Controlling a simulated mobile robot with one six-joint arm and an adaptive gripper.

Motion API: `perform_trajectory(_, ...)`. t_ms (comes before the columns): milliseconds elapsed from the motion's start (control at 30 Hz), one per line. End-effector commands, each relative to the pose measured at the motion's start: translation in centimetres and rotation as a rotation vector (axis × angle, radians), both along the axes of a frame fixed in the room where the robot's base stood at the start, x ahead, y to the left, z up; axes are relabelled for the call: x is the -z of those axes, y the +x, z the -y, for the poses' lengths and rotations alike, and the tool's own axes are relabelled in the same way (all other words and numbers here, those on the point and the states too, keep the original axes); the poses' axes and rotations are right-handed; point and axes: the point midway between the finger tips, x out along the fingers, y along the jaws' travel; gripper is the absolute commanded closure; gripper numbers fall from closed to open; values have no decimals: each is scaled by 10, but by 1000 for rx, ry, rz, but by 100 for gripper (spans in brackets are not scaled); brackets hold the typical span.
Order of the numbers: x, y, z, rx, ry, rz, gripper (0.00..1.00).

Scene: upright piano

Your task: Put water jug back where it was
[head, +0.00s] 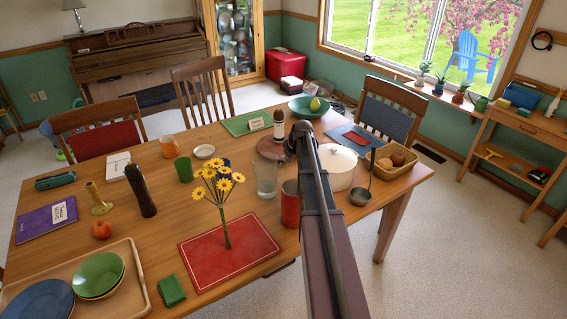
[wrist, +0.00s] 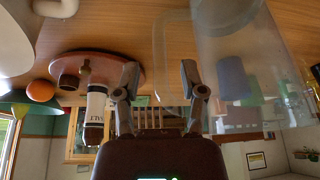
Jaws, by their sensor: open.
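The water jug (head: 266,180) is clear glass and stands upright on the wooden table, just left of my arm in the head view. In the wrist view, which is upside down, the jug (wrist: 235,60) fills the upper right, with its clear handle toward the fingers. My gripper (wrist: 160,78) is open and empty, its two fingers apart. The handle shows in line with the gap between the fingers; I cannot tell how near it is or whether they touch.
A round board (head: 268,149) with a labelled shaker (head: 279,124) is behind the jug. A white pot (head: 338,168), a ladle (head: 361,194) and a bread basket (head: 394,165) are right. A red mat (head: 258,241) with yellow flowers (head: 220,187) is in front. A green cup (head: 183,169) is left.

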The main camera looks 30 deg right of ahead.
Motion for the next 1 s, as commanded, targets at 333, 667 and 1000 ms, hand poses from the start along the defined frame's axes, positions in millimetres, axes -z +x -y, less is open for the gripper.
perform_trajectory(333, -34, -13, 3, 0, 0, 0, 46)
perform_trajectory(667, -61, -24, 6, -1, 1, 0, 46)
perform_trajectory(1000, -87, -34, 8, 0, 1, 0, 46)
